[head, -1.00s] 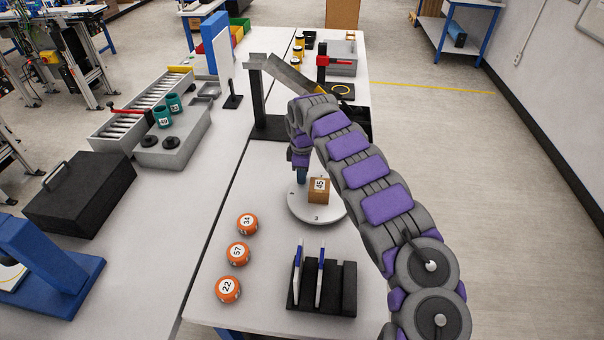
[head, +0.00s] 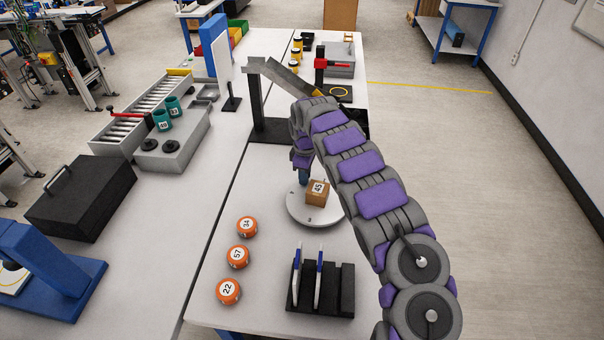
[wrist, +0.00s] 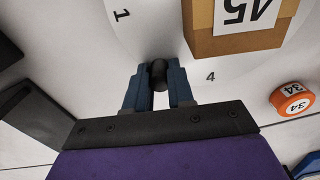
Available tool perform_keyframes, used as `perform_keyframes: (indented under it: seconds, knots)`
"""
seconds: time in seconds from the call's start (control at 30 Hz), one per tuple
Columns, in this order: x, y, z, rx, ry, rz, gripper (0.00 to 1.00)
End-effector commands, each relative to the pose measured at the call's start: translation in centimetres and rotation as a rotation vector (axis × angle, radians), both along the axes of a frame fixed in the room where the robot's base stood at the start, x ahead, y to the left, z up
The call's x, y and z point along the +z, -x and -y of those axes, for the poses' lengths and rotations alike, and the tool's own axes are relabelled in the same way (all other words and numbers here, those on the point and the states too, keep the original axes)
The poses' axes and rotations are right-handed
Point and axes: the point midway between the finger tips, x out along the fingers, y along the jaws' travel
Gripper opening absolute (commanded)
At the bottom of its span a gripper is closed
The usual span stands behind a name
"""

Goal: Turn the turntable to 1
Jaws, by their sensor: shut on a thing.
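The turntable is a round white disc (head: 296,210) on the table, with a cardboard box (head: 317,196) labelled 45 standing on it. In the wrist view the disc (wrist: 140,38) shows a 1 on the left and a 4 right of my fingers. My gripper (wrist: 159,76) is shut on a dark round peg (wrist: 158,74) at the disc, between the two numbers. The box (wrist: 235,45) is close beside the right finger.
Three orange numbered pucks (head: 238,256) lie left of the disc. A black rack (head: 337,290) with blue-and-white pens stands in front of it. A dark stand with a sloping chute (head: 257,100) rises behind. White table is bare between these.

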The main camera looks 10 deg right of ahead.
Motion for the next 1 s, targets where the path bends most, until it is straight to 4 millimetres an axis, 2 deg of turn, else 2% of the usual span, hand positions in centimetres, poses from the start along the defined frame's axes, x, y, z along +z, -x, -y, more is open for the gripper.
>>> perform_keyframes:
  seconds: [1.0]
  knots:
    - [0.2, -0.1, 4.3, -0.508, 0.001, 0.001, 0.00]
